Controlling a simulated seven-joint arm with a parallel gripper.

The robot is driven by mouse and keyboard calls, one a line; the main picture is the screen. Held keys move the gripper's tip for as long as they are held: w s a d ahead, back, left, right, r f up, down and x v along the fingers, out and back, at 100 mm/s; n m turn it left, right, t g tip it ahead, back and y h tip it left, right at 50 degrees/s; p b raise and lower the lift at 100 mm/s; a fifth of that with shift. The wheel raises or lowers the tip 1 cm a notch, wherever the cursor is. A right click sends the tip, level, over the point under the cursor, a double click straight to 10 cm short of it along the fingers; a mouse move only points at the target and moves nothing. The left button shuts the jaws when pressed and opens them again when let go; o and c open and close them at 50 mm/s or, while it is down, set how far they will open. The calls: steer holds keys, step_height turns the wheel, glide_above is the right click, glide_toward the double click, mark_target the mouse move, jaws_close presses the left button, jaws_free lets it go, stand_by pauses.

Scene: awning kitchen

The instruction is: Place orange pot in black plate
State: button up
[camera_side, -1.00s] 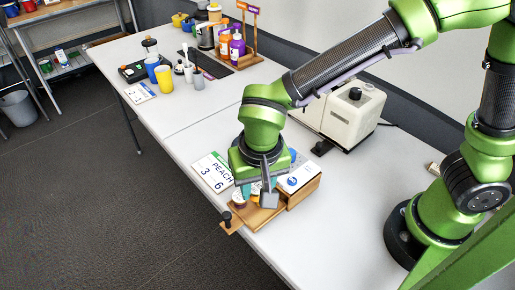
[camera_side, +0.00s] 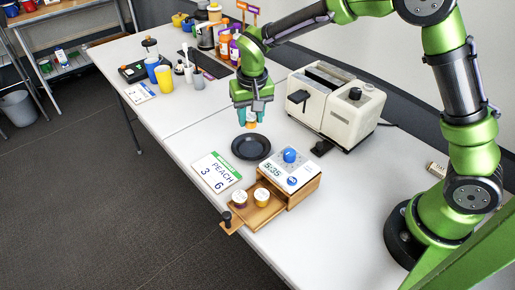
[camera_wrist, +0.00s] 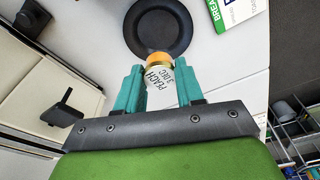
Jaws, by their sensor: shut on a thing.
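The black plate (camera_side: 251,158) is round, empty and flat on the white table. Its rim also shows in the wrist view (camera_wrist: 132,32), beyond the pot. A gap between pot and plate cannot be measured exactly.
A wooden box with an open drawer (camera_side: 257,214) holds two more pots (camera_side: 239,198), (camera_side: 262,197). A cream toaster (camera_side: 330,105) stands right of the plate.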

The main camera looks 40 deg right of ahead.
mark_target(251, 148)
step_height(251, 148, down, 8)
steer(key=shift+f, duration=0.1)
stand_by(0.4)
steer(key=o, duration=1)
steer(key=shift+f, duration=0.1)
steer(key=shift+o, duration=0.2)
